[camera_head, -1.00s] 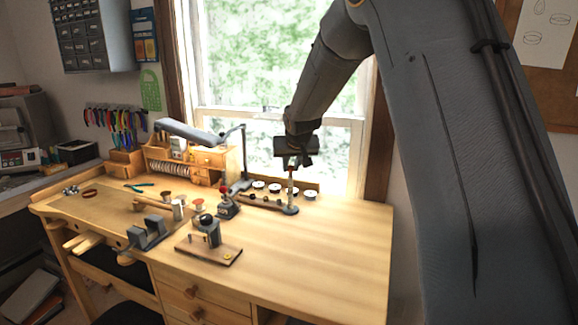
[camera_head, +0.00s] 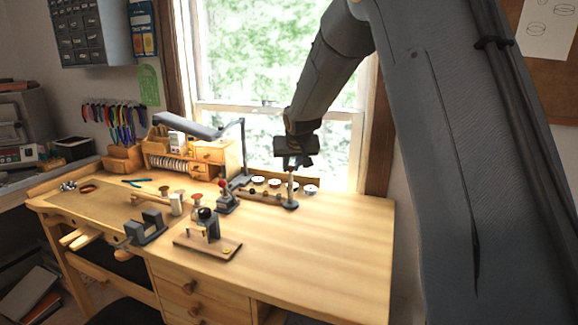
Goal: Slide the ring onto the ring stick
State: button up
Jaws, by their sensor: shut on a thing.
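The ring stick (camera_head: 291,188) stands upright on a dark round base near the back of the wooden bench. My gripper (camera_head: 296,166) is right above the ring stick's top, pointing down, with its fingers close to the tip. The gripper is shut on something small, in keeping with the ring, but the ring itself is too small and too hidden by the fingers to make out. I cannot tell whether the ring is around the tip or still above it.
A dark row of small tools (camera_head: 258,196) and several white round tins (camera_head: 274,183) lie beside and behind the stick. A lamp (camera_head: 190,130), a wooden organiser (camera_head: 210,153) and a small clamp stand (camera_head: 208,236) are further left. The bench's right side (camera_head: 345,235) is clear.

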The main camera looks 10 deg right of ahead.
jog(key=o, duration=1)
jog(key=shift+s+r, duration=0.35)
jog(key=shift+r, duration=0.1)
jog(key=b+v, duration=0.2)
jog(key=v, duration=0.4)
jog(key=shift+s+r, duration=0.25)
jog(key=shift+s, duration=0.05)
